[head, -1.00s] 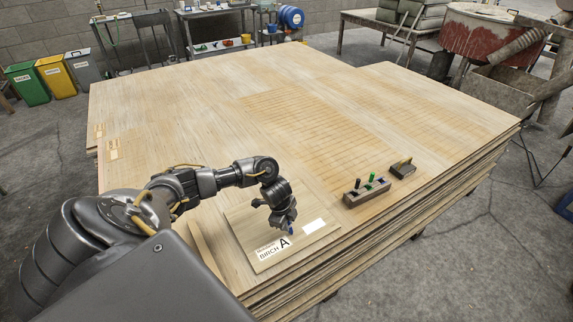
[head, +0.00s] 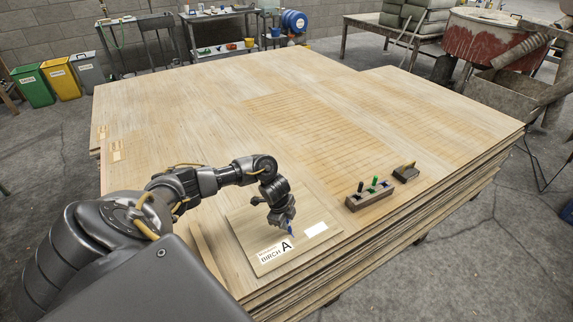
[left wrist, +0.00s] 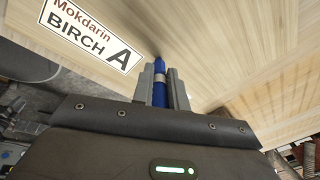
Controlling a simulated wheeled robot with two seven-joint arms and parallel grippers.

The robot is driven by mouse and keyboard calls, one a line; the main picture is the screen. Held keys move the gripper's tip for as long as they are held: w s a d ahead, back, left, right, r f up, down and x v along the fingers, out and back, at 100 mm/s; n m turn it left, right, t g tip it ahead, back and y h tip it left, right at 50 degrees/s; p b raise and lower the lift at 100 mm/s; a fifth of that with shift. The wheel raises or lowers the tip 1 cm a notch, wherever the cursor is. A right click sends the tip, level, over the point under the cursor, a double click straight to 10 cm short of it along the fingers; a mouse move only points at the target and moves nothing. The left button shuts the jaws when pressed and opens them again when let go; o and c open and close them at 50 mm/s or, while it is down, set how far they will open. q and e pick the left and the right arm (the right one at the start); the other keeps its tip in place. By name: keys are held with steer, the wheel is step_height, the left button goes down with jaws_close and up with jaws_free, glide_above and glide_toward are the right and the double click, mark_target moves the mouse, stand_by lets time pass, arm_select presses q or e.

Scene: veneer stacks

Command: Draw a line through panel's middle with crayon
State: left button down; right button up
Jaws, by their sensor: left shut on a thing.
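My left gripper (head: 287,224) is shut on a blue crayon, which also shows between its fingers in the left wrist view (left wrist: 160,82). It points down over the small pale wood panel (head: 248,226) at the near edge of the stack. The crayon's tip is close to the panel's surface; I cannot tell whether it touches. The panel bears a "BIRCH A" label (head: 274,252) and a blank white label (head: 316,229), one on each side of the gripper. The label also shows in the left wrist view (left wrist: 90,35). I make out no clear crayon line. My right gripper is not in view.
A wooden holder (head: 369,201) with a dark and a green crayon stands right of the panel. A small dark block (head: 405,173) with a yellowish top lies behind it.

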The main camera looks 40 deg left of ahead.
arm_select(q)
steer(key=shift+a, duration=0.25)
steer(key=shift+w+a+b, duration=0.35)
steer(key=shift+a+b, duration=0.05)
steer(key=shift+a, duration=0.5)
steer(key=shift+a, duration=0.2)
steer(key=shift+w+a+b, duration=0.3)
steer(key=shift+a+b, duration=0.2)
steer(key=shift+a, duration=0.4)
steer(key=shift+a, duration=0.1)
steer(key=shift+w+a+b, duration=0.2)
steer(key=shift+a+b, duration=0.1)
steer(key=shift+a, duration=0.2)
steer(key=shift+w+a+b, duration=0.15)
steer(key=shift+a+b, duration=0.1)
steer(key=shift+a, duration=0.2)
steer(key=shift+a, duration=0.15)
steer(key=shift+w+a+b, duration=0.3)
steer(key=shift+a+b, duration=0.35)
steer(key=shift+a, duration=0.3)
